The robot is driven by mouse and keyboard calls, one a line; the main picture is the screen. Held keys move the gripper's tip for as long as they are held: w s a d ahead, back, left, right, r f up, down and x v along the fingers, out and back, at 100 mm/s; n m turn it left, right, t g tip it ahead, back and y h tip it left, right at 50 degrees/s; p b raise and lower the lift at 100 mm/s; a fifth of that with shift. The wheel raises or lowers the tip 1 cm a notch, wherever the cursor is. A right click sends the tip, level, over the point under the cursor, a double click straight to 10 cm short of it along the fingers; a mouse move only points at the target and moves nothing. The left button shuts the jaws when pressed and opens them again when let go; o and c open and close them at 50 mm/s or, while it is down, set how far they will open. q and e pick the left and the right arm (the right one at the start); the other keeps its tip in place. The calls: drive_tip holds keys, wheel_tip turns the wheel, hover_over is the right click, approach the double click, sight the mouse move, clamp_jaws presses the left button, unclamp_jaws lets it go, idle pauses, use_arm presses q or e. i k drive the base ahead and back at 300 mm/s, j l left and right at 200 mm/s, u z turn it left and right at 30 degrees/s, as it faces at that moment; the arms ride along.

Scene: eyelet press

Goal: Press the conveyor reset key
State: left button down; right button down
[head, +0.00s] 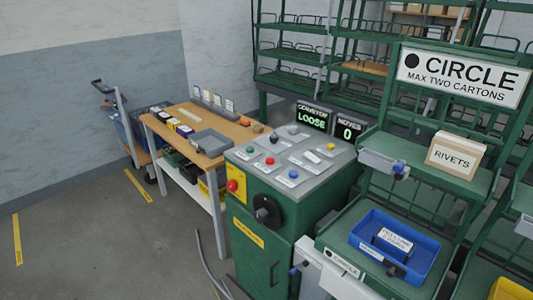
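The green control console (255,262) stands in the middle of the head view with a sloped grey top panel. A display (312,117) behind the panel reads "CONVEYOR LOOSE". A second display (348,129) shows "0". Neither of my grippers is in view.
The console front has a red button (232,186) on a yellow plate and a black rotary knob (268,212). A wooden workbench (168,133) stands left. A green rack with a blue bin (432,247) and a rivets box (455,154) stands right. Floor at the left front is clear.

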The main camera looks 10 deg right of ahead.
sight(292, 174)
drive_tip(key=i+j, duration=0.45)
drive_tip(key=i+j+z, duration=0.15)
drive_tip(key=i+j, duration=0.3)
drive_tip(key=j, duration=0.25)
